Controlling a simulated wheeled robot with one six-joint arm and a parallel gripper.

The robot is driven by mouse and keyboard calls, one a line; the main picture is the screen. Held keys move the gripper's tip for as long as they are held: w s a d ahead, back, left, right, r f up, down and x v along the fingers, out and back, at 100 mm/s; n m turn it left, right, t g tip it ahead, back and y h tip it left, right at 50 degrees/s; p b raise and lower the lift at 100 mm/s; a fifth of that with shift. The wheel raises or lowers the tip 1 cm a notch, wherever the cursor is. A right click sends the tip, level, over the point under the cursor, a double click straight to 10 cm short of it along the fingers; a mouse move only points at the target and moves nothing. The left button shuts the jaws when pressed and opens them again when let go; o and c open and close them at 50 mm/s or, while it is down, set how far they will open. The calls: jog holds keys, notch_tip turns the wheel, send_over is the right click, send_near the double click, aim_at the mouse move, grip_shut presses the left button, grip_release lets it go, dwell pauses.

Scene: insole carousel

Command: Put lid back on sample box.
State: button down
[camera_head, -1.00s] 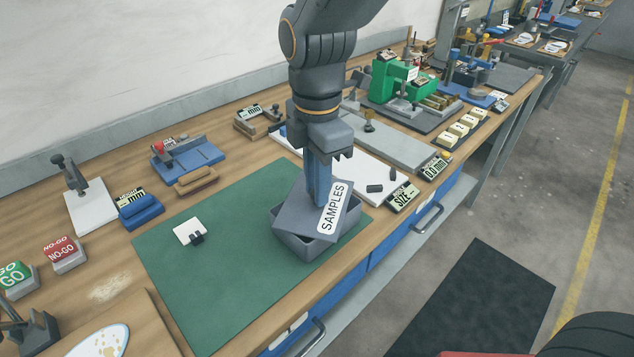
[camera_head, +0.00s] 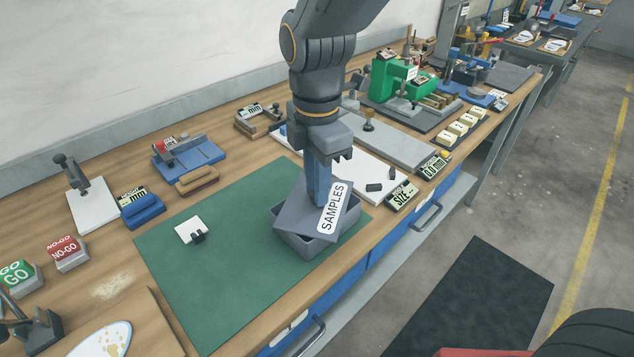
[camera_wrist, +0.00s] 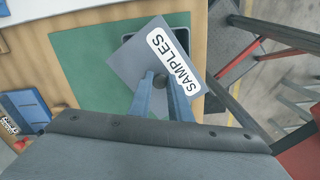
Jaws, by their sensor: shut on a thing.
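The grey sample box (camera_head: 296,247) stands on the green mat near its right end. Its grey lid (camera_head: 306,209), with a white SAMPLES label, is over the box opening, turned askew to the rim and apparently tilted. My gripper (camera_head: 318,198) points down from above with its fingers at the lid. In the wrist view the fingers (camera_wrist: 163,98) are closed around a small dark knob (camera_wrist: 160,82) on the lid (camera_wrist: 130,68). Part of the box's dark opening (camera_wrist: 180,20) shows past the lid's far edge. Whether the lid touches the rim is unclear.
The green mat (camera_head: 215,275) is mostly clear, with a small white piece with a dark clip (camera_head: 191,231) on it. NO-GO (camera_head: 66,252) and GO blocks are at the left.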

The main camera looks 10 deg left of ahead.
dwell(0.4)
jog(key=c, duration=1.1)
grip_release()
jog(key=shift+r+p, duration=3.2)
jog(key=shift+r, duration=0.3)
grip_shut()
jog(key=shift+f, duration=0.2)
